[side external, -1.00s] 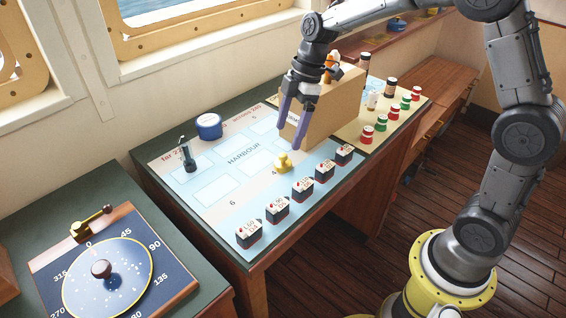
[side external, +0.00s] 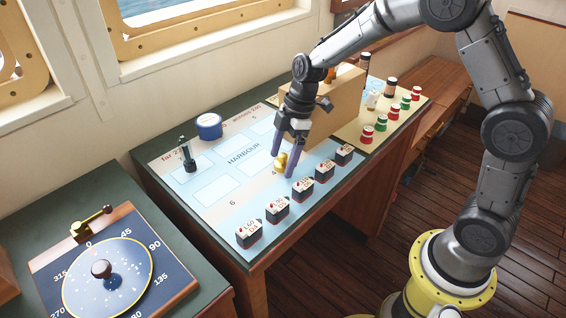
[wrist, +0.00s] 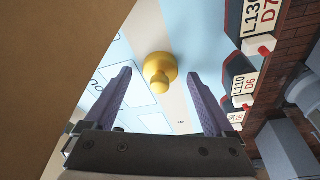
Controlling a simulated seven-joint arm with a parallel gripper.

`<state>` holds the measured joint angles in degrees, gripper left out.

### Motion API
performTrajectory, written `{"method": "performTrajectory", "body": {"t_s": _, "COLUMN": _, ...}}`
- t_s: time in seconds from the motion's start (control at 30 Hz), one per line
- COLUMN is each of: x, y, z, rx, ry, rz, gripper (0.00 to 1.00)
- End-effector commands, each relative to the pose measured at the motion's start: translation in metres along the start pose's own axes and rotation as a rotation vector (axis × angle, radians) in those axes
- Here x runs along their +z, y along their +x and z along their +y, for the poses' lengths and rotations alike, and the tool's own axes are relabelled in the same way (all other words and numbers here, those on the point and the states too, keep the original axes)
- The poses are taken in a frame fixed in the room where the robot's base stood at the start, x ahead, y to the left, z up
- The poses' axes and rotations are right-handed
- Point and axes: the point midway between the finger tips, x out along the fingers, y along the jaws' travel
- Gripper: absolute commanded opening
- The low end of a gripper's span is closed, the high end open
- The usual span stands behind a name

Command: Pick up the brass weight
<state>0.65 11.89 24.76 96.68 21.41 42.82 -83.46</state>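The brass weight (side external: 281,160) is a small yellow knobbed piece standing on the harbour chart (side external: 232,190). In the wrist view the brass weight (wrist: 160,72) lies ahead of and between my fingertips, with its knob towards the camera. My gripper (side external: 283,165) is open, its two purple fingers pointing down on either side of the weight in the side view. In the wrist view my gripper (wrist: 160,80) shows a wide gap between the fingers, with neither touching the weight.
A cardboard box (side external: 335,105) stands close behind my gripper and fills the left of the wrist view. Several small labelled ship blocks (side external: 303,189) line the chart's front edge. A blue round tin (side external: 209,126) and a dark lamp-like piece (side external: 187,157) stand at the left.

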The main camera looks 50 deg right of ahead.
Motion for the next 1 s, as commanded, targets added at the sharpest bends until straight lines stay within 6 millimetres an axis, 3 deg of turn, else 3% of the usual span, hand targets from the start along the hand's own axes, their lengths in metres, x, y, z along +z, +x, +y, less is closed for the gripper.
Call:
{"method": "performTrajectory", "body": {"t_s": 0.07, "x": 0.000, "y": 0.000, "z": 0.000, "rx": 0.000, "ry": 0.000, "rz": 0.000, "gripper": 0.73}}
{"method": "performTrajectory", "body": {"t_s": 0.47, "x": 0.000, "y": -0.001, "z": 0.000, "rx": 0.000, "ry": 0.000, "rz": 0.000, "gripper": 0.01}}
{"method": "performTrajectory", "body": {"t_s": 1.0, "x": -0.004, "y": -0.011, "z": 0.001, "rx": 0.004, "ry": 0.000, "rz": 0.003, "gripper": 0.00}}
